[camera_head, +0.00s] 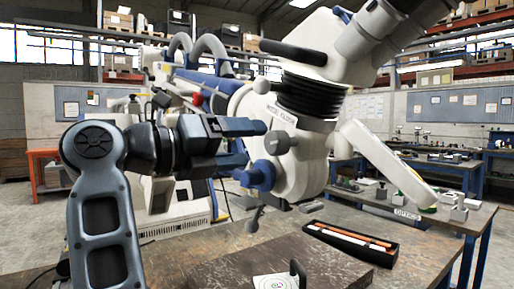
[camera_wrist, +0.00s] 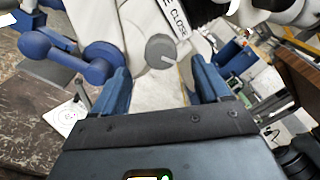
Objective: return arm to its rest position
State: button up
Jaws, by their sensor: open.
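The large white microscope (camera_head: 300,165) fills the middle and upper right of the head view, with a black ribbed collar and a thick white tube tilted up to the right. A grey round knob (camera_head: 278,142) and a blue knob (camera_head: 258,175) are on its near side. My gripper (camera_head: 254,143) points right, close to the grey knob. In the wrist view my gripper (camera_wrist: 161,68) has its two blue fingers spread wide. The grey knob (camera_wrist: 160,50) shows beyond the gap between them; I cannot tell whether they touch it. The blue knob (camera_wrist: 100,62) is left of the left finger.
A dark worktable (camera_head: 215,275) lies below, with a printed target sheet (camera_head: 275,282) and a black tray (camera_head: 350,243) of orange and white sticks. A white slanted arm (camera_head: 385,160) reaches down to the right over a back bench. Shelves and benches stand further back.

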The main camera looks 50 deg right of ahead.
jog(key=shift+a, duration=0.2)
dwell(0.5)
jog(key=s+a+f+m+t+y, duration=0.4)
jog(key=s+f+m+t+y, duration=0.25)
jog(key=f+m+t, duration=0.65)
jog(key=s+a+f+m+t+y, duration=0.45)
jog(key=s+f+m+t, duration=0.45)
jog(key=m+t, duration=0.9)
jog(key=s+a+f+n+g+y, duration=0.2)
jog(key=s+f+n+g+y, duration=0.1)
jog(key=s+f+g, duration=0.2)
jog(key=s+a+f+n+g+y+p, duration=0.1)
jog(key=s+a+f+n+g+y, duration=0.1)
jog(key=s+f+g, duration=0.4)
jog(key=s+f+n+y, duration=0.1)
jog(key=s+f, duration=0.2)
jog(key=s, duration=0.3)
jog(key=shift+a+n, duration=0.35)
jog(key=shift+n, duration=0.05)
